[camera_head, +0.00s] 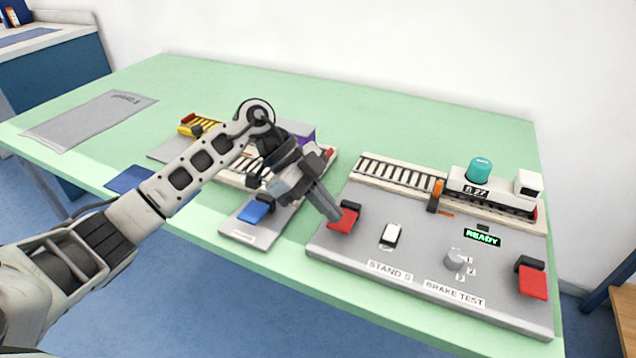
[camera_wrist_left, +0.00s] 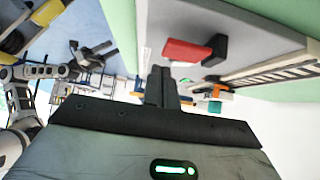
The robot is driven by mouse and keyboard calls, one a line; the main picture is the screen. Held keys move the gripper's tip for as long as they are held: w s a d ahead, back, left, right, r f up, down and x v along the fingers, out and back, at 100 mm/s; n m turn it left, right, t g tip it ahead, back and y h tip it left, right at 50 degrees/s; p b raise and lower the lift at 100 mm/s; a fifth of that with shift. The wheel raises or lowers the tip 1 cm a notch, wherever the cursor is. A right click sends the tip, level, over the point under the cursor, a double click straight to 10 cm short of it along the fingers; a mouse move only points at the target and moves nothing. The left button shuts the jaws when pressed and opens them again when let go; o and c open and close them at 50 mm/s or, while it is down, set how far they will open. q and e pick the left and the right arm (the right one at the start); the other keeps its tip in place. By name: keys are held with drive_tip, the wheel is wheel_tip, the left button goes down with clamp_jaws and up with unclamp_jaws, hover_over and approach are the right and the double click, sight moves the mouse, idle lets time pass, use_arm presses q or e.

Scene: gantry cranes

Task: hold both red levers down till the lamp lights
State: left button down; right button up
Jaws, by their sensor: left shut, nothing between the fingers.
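The left red lever (camera_head: 345,217) sits on a black mount at the left end of the grey brake test panel (camera_head: 350,252). The right red lever (camera_head: 532,281) is at the panel's right end, with no gripper near it. My left gripper (camera_head: 334,214) is shut and empty, its tips right beside the left lever. In the left wrist view the shut fingertips (camera_wrist_left: 160,70) point towards that lever (camera_wrist_left: 188,51); contact cannot be told. A green READY sign (camera_head: 482,237) is lit on the panel.
A rail wagon (camera_head: 495,190) with a teal dome (camera_head: 480,169) stands on track behind the panel. A second panel with a blue lever (camera_head: 256,208) is under my left arm.

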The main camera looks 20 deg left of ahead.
sight(326, 239)
use_arm(q)
drive_tip(key=shift+f, duration=0.85)
drive_tip(key=shift+s+f+m+t, duration=0.2)
drive_tip(key=shift+f+m+t, duration=0.05)
drive_tip(key=shift+f+t, duration=0.25)
drive_tip(key=shift+s+f+m+t, duration=0.2)
drive_tip(key=shift+f+m+t, duration=0.05)
drive_tip(key=shift+f+t, duration=0.25)
